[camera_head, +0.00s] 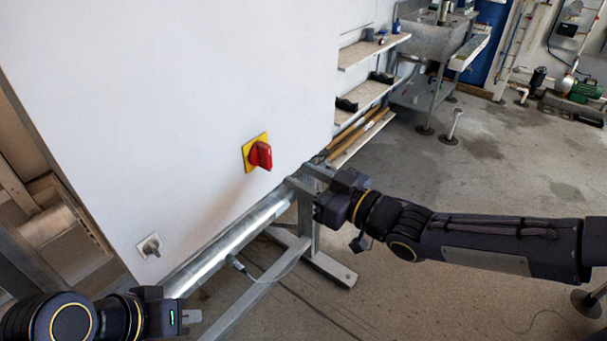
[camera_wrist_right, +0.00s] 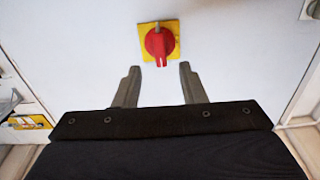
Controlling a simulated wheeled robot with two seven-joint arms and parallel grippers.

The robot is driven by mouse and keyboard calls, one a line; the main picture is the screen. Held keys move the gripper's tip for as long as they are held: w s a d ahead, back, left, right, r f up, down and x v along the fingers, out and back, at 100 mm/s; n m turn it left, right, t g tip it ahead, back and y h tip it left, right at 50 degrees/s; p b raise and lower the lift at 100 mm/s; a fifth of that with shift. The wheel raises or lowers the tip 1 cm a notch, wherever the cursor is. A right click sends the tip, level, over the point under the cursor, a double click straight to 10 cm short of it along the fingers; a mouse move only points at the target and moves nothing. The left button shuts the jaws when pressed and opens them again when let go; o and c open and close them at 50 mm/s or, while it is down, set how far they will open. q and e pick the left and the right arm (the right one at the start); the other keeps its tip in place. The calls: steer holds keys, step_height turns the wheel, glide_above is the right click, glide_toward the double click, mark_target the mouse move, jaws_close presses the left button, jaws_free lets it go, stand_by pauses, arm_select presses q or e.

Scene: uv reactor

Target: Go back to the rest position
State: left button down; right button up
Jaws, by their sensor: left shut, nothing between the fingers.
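My left gripper (camera_head: 188,317) is at the lower left of the head view, below the white cabinet panel (camera_head: 190,90). Its fingers are closed with nothing between them. My right arm comes in from the right in the head view, with its gripper (camera_head: 318,187) near the cabinet's lower right edge. In the right wrist view, the right gripper (camera_wrist_right: 157,88) has its two fingers wide apart and empty. A red rotary switch on a yellow plate (camera_head: 258,154) sits on the panel. It also shows in the right wrist view (camera_wrist_right: 159,42), beyond and between the fingertips, apart from them.
A small grey key-type knob (camera_head: 151,246) is on the panel's lower left. A metal frame (camera_head: 240,235) runs under the cabinet, near both grippers. Shelves (camera_head: 372,92) and a steel sink (camera_head: 440,38) stand behind. The concrete floor (camera_head: 520,170) at the right is mostly clear.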

steer(key=s+d+f+m+h+p, duration=0.15)
steer(key=d+m+h, duration=0.35)
steer(key=d, duration=0.5)
steer(key=s+d+m+h+p, duration=0.2)
steer(key=s+d+h+p, duration=0.1)
steer(key=d+h, duration=0.5)
steer(key=s+d+m+g+y+p, duration=0.1)
steer(key=s+d+m+g, duration=0.1)
steer(key=s, duration=0.7)
steer(key=s+d+m+g+p, duration=0.2)
steer(key=s+d+m, duration=0.1)
steer(key=s, duration=0.6)
steer(key=shift+d+f+m+y, duration=0.35)
steer(key=shift+f+m+y, duration=0.05)
steer(key=shift+f, duration=0.05)
